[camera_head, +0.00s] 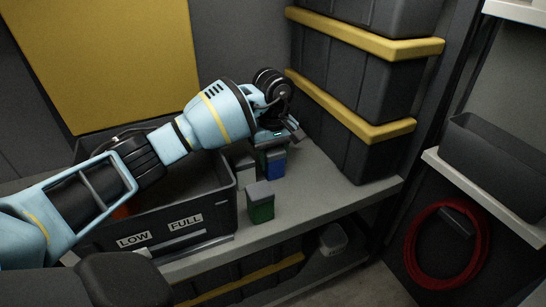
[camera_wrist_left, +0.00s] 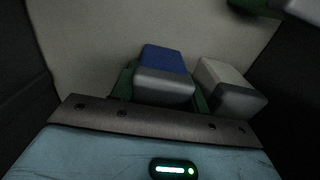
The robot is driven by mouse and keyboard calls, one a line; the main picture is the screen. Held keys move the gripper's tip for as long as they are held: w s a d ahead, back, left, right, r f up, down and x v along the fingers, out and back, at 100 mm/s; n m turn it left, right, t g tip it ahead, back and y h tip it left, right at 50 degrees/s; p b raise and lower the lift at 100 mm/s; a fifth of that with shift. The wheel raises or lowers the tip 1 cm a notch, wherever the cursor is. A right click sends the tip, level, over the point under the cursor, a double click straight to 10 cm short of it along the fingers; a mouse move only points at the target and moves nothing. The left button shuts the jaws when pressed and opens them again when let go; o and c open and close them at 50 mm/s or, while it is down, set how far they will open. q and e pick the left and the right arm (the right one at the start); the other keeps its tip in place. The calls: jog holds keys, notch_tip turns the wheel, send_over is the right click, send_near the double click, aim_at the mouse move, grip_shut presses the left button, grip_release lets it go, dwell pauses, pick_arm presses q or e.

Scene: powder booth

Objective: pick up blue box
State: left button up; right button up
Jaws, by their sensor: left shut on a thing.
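The blue box (camera_head: 276,164), with a grey end, is at the tip of my left gripper (camera_head: 270,147), over the grey shelf. In the left wrist view the blue box (camera_wrist_left: 163,72) sits between the green fingers of my left gripper (camera_wrist_left: 163,90), which is shut on it. I cannot tell whether the box touches the shelf. My right gripper is not in view.
A pale box (camera_head: 245,172) stands close to the left of the blue box. A green box (camera_head: 260,205) stands nearer the shelf's front edge. A dark bin (camera_head: 200,238) labelled LOW and FULL is at left. Dark crates with yellow bands (camera_head: 365,130) stand at right.

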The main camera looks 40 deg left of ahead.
pick_arm(q)
notch_tip(320, 180, up, 10)
jog(key=p, duration=0.3)
jog(key=shift+f, duration=0.1)
